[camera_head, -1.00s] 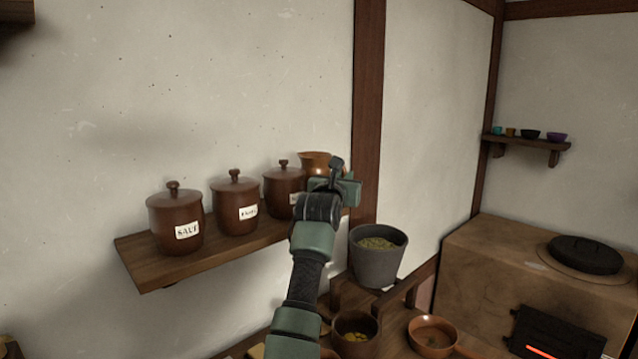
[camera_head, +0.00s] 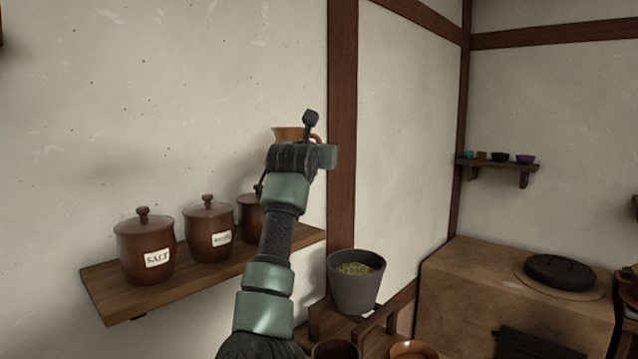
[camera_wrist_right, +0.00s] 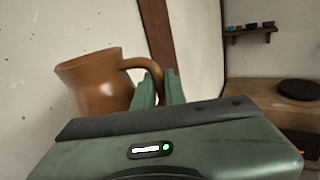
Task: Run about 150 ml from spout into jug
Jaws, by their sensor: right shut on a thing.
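The jug (camera_head: 287,133) is orange-brown with a handle. In the head view it shows above the right end of the wall shelf, mostly hidden behind my right arm. In the right wrist view the jug (camera_wrist_right: 100,82) looks upright, with its wide mouth on top. My right gripper (camera_wrist_right: 160,88) is shut on the jug's handle (camera_wrist_right: 142,64). The fingers are hard to see in the head view, where the wrist covers them. My left gripper is out of view. I cannot make out a spout in either view.
Lidded brown jars, one labelled SALT (camera_head: 146,248), stand on the wall shelf (camera_head: 125,294). A grey pot (camera_head: 357,288) of greenish grain stands below, with bowls (camera_head: 412,350) in front. A stove (camera_head: 470,290) is at right. A dark post (camera_head: 342,110) runs beside the jug.

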